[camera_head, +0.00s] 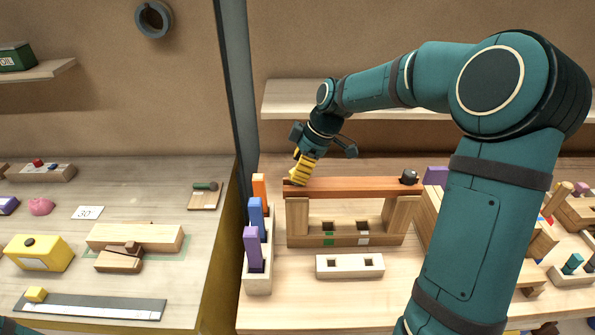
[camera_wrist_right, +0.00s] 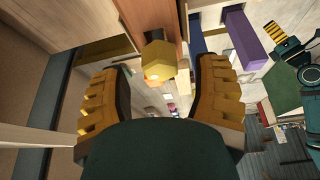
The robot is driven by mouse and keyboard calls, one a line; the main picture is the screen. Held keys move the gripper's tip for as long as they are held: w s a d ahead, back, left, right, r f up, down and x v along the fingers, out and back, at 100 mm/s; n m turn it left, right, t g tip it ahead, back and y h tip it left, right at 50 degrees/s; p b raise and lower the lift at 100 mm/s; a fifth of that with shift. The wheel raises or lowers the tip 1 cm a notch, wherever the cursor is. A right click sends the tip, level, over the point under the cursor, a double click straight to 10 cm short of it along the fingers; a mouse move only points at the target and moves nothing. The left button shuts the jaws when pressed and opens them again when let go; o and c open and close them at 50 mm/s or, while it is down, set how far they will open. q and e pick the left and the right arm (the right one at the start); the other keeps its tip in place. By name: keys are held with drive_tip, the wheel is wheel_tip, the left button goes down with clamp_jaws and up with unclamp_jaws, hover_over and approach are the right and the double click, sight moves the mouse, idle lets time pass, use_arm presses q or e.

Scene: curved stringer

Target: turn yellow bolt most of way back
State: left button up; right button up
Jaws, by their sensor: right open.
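The yellow bolt (camera_wrist_right: 160,60) shows its faceted head in the right wrist view, at the end of a reddish-brown beam (camera_wrist_right: 152,18). My right gripper (camera_wrist_right: 162,80) is open, its ridged yellow fingers on either side of the bolt head with a gap at each side. In the head view my right gripper (camera_head: 303,172) is at the left end of the same beam (camera_head: 350,188), and it hides the bolt there. What looks like my left gripper (camera_wrist_right: 278,36) shows small at the right of the wrist view; its jaws are unclear.
The beam rests on wooden posts (camera_head: 297,220) with a dark knob (camera_head: 408,177) at its right end. A rack with orange, blue and purple blocks (camera_head: 258,278) stands to the left. A pale two-hole block (camera_head: 350,266) lies in front. A dark upright post (camera_head: 238,90) stands behind left.

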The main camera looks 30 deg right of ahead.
drive_tip(key=v, duration=1)
drive_tip(key=shift+s, duration=0.1)
